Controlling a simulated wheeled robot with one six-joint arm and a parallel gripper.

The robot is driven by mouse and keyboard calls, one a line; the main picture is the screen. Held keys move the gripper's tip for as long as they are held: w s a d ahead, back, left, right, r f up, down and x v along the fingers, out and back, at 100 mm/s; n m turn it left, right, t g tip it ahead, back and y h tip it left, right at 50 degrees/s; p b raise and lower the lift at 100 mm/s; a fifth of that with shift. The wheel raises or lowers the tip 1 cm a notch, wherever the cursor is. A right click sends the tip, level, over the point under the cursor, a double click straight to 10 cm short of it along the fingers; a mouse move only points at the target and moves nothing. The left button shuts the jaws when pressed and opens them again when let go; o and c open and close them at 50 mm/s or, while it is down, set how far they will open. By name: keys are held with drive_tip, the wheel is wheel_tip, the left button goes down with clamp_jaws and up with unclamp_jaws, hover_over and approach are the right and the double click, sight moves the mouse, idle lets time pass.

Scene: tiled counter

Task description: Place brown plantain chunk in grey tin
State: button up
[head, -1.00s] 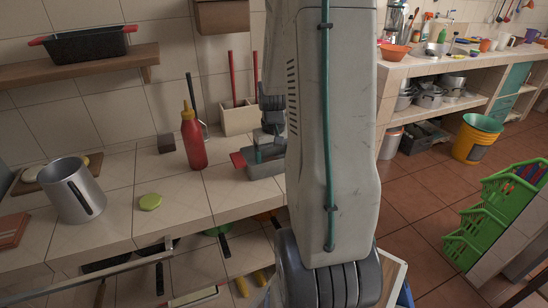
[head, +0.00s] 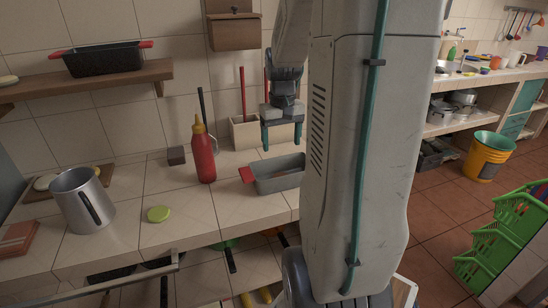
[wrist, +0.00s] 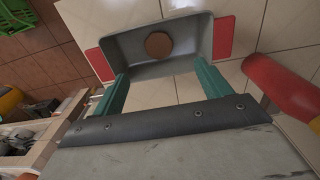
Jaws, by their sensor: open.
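The grey tin (head: 280,183) with red handles stands on the tiled counter, right of the red bottle. In the wrist view, the brown plantain chunk (wrist: 158,45) shows as a round brown disc inside the grey tin (wrist: 125,48), resting on its floor. In the head view the chunk cannot be made out. My gripper (head: 281,142) points down above the tin, clear of it. Its two teal fingers are apart with nothing between them, and they also show in the wrist view (wrist: 160,78).
A red bottle (head: 202,155) stands close left of the tin. A utensil holder (head: 244,133) is behind it. The counter's front middle is clear.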

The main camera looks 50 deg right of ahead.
drive_tip(key=s+a+r+n, duration=0.1)
drive_tip(key=a+r, duration=0.2)
drive_tip(key=a, duration=0.6)
drive_tip(key=s+a+r+n, duration=0.15)
drive_tip(key=a+r, duration=0.25)
drive_tip(key=a, duration=0.4)
drive_tip(key=s+a+n+t, duration=0.1)
drive_tip(key=s+a+n, duration=0.2)
drive_tip(key=s+a, duration=0.7)
drive_tip(key=shift+a+r+n, duration=0.35)
drive_tip(key=shift+a+r, duration=0.05)
drive_tip(key=shift+a, duration=0.85)
